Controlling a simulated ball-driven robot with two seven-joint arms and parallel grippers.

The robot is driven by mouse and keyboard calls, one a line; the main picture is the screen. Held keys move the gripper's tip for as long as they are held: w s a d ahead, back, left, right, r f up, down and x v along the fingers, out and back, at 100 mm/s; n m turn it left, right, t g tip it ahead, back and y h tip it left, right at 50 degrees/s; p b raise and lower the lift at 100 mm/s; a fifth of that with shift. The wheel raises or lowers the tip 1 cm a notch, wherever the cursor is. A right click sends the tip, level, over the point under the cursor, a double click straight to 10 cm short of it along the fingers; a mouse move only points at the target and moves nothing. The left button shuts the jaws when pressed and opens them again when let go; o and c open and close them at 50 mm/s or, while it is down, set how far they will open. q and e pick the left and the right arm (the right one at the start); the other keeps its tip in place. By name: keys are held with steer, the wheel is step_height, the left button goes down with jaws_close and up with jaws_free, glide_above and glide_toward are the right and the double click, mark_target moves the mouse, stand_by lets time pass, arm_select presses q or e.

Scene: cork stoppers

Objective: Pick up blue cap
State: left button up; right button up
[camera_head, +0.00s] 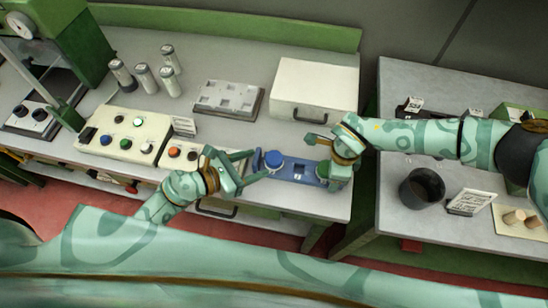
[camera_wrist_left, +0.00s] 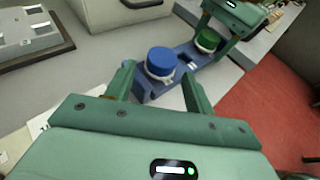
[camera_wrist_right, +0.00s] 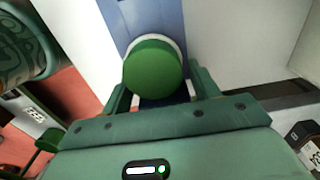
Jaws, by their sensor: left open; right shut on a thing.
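The blue cap (camera_head: 273,158) sits on a white-necked holder on the blue rack (camera_head: 298,171) near the bench's front edge. In the left wrist view, the blue cap (camera_wrist_left: 160,60) stands upright just ahead of my left gripper (camera_wrist_left: 158,80), whose fingers are open on either side of its near part. In the head view, my left gripper (camera_head: 256,166) is left of the cap. The green cap (camera_wrist_left: 207,40) stands at the rack's other end. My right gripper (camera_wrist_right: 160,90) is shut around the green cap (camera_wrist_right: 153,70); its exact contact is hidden.
A beige case (camera_head: 315,88) and a grey tray (camera_head: 228,98) lie behind the rack. Button boxes (camera_head: 122,135) and several metal cylinders (camera_head: 144,78) stand to the left. A dark cup (camera_head: 422,187) stands on the right bench, across a gap.

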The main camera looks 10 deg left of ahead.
mark_target(273, 159)
arm_select(q)
steer(key=x, duration=0.7)
steer(key=shift+s+d+r, duration=0.1)
steer(key=shift+d+r, duration=0.1)
steer(key=c, duration=0.7)
